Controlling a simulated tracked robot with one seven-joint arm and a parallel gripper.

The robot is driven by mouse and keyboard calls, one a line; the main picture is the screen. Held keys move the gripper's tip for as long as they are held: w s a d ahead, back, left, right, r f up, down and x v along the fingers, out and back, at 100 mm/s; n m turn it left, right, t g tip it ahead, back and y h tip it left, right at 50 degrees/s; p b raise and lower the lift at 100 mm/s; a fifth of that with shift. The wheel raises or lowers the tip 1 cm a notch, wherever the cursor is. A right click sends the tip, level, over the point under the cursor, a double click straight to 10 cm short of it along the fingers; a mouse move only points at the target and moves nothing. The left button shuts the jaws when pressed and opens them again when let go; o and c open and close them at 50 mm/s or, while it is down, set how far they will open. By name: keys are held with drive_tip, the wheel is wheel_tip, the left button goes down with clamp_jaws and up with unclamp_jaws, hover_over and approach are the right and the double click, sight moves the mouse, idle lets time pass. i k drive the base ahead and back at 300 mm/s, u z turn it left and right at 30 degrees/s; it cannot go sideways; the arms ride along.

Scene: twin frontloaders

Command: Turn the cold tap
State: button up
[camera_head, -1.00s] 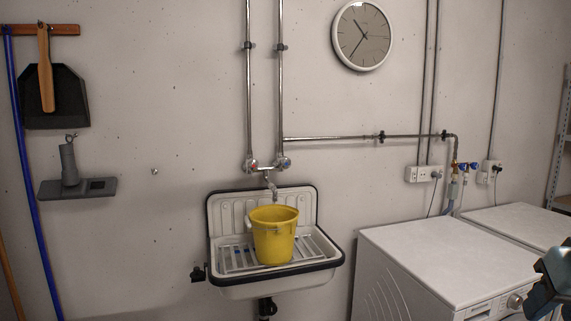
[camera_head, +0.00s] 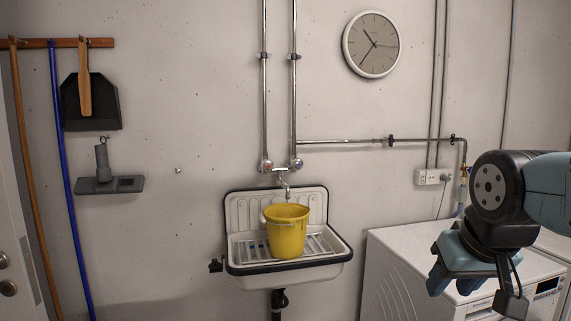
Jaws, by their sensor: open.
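Two round tap knobs sit on the wall above the sink, joined to the upright pipes. The left knob (camera_head: 265,166) and the right knob (camera_head: 296,164) are too small now for sure colour marks; earlier the left looked red and the right blue. A spout (camera_head: 284,186) hangs between them over a yellow bucket (camera_head: 287,232). The bucket stands upright on the rack of the white, black-rimmed sink (camera_head: 233,212). My gripper (camera_head: 453,284) is at the right, in front of the washing machine, well apart from the taps. It is open and seems empty.
A white washing machine (camera_head: 395,250) stands right of the sink. A horizontal pipe (camera_head: 345,140) runs right from the taps. A wall clock (camera_head: 371,45) hangs above. The space before the sink looks clear.

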sight(297, 163)
drive_tip(key=u, duration=0.1)
drive_tip(key=i, duration=1)
drive_tip(key=z, duration=0.05)
